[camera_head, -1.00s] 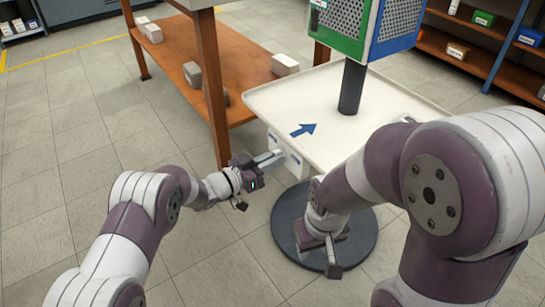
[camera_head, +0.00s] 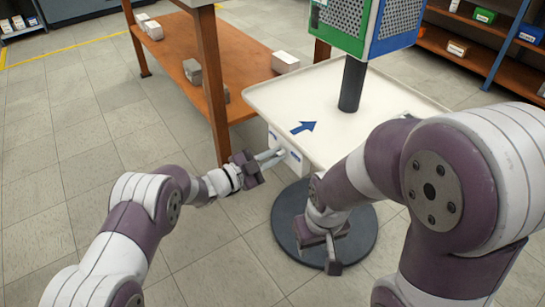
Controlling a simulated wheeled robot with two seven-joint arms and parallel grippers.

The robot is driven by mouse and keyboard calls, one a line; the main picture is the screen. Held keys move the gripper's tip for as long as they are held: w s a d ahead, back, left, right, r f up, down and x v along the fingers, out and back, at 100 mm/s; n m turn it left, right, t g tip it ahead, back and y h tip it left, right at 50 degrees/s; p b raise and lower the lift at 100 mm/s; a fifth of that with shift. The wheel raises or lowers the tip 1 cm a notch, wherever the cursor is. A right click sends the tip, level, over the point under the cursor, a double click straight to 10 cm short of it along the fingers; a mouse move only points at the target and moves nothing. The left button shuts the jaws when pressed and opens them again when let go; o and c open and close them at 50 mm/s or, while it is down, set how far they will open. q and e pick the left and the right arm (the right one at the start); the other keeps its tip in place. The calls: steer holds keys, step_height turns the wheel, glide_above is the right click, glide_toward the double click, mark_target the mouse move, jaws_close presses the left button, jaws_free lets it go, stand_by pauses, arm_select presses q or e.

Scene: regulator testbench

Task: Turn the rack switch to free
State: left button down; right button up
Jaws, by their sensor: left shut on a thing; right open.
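A white tray (camera_head: 385,135) with a blue arrow (camera_head: 303,127) on it is in the middle right. Under its left edge hang small white boxes (camera_head: 293,158) with blue marks, where the rack switch seems to be. My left gripper (camera_head: 275,157) reaches these boxes from the left, its fingers shut on a small part at the box face. That part is hidden by the fingers, so I cannot read its setting. My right gripper (camera_head: 330,252) is open and empty, pointing down over the dark round base (camera_head: 360,250) below the tray.
A dark post (camera_head: 352,86) rises from the tray to a green and blue meshed case (camera_head: 365,25). An orange-brown bench (camera_head: 232,58) with grey blocks on its shelf stands behind left. Shelves (camera_head: 462,45) stand at the right back. The floor at left is clear.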

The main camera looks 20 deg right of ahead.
arm_select(q)
steer(key=shift+f+m, duration=0.15)
steer(key=shift+m, duration=0.35)
steer(key=c, duration=1.1)
jaws_free()
steer(key=shift+c, duration=0.2)
steer(key=p+v, duration=0.5)
steer(key=v, duration=0.7)
steer(key=shift+a, duration=0.35)
steer(key=shift+s, duration=0.15)
